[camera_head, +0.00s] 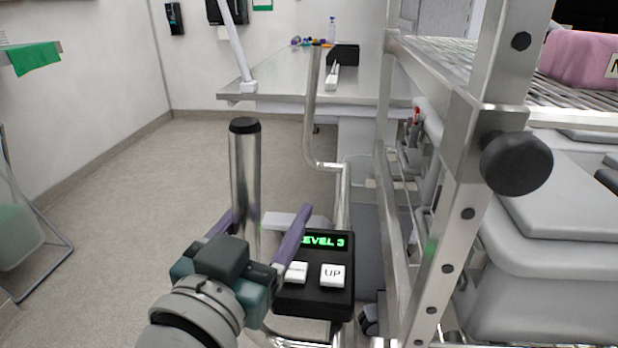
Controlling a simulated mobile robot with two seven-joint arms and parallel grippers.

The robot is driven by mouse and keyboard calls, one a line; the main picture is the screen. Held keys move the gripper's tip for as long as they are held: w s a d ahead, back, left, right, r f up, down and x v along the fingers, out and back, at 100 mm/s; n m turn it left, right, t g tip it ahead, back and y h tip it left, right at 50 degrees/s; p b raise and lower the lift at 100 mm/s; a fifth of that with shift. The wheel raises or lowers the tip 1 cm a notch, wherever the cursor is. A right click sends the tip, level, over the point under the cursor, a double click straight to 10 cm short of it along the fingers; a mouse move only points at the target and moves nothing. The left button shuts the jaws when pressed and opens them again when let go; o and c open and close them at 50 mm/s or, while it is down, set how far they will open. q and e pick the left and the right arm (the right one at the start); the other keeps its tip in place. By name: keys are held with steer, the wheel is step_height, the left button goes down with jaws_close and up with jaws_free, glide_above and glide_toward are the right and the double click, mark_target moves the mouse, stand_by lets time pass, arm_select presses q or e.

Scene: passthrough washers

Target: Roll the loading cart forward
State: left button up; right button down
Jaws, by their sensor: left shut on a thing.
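The loading cart shows low in the middle of the head view, with a black control box (315,295) reading "LEVEL 3" and white buttons, one marked "UP". Its upright metal handle post (245,170) has a black cap. A second bent metal handle tube (312,110) rises farther off. My left gripper (260,217) has purple fingers and is shut on the near post, one finger on each side, below the cap. The exact contact is partly hidden by the gripper body. My right gripper is out of view.
A metal rack (465,130) with a black knob stands close on the right, holding grey bins (560,220) and a pink pack (585,58). A steel table (285,80) stands ahead. Open floor (130,210) lies to the left; a stand with green cloth (33,58) is at the left edge.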

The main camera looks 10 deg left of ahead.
arm_select(q)
steer(key=o, duration=0.3)
steer(key=shift+d+r+h, duration=0.15)
steer(key=shift+d+h, duration=0.15)
steer(key=shift+d, duration=0.35)
steer(key=a+v, duration=0.1)
steer(key=v, duration=0.9)
steer(key=shift+p, duration=0.45)
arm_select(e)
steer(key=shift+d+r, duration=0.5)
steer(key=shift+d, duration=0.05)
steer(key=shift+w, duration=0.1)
